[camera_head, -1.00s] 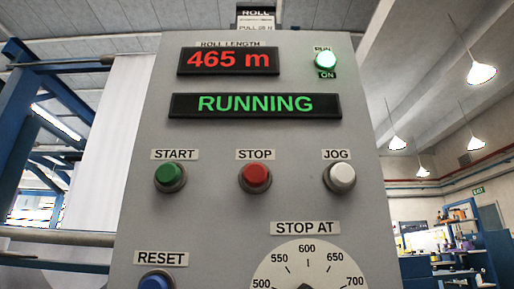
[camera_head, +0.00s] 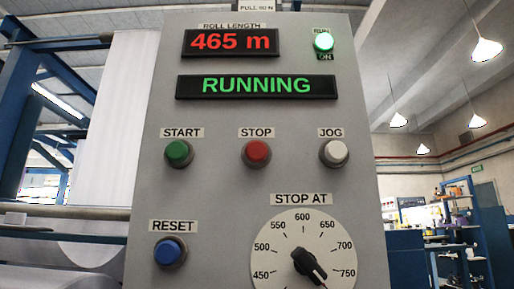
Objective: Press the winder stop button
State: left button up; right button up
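The red stop button (camera_head: 256,153) sits in the middle row of the grey control panel (camera_head: 215,205), under a STOP label (camera_head: 256,132). The green start button (camera_head: 178,153) is to its left and the white jog button (camera_head: 333,152) to its right. The status display (camera_head: 257,86) reads RUNNING in green, and the roll length display (camera_head: 232,41) reads 465 m in red. The green run lamp (camera_head: 323,41) is lit. Neither of my grippers shows, and nothing covers the stop button.
A blue reset button (camera_head: 169,251) is low on the panel's left. The STOP AT dial (camera_head: 285,235) is at lower right, its black pointer toward the lower right. A white roll of fabric (camera_head: 118,120) and blue frame (camera_head: 45,120) stand left. Shelves and equipment are behind at right.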

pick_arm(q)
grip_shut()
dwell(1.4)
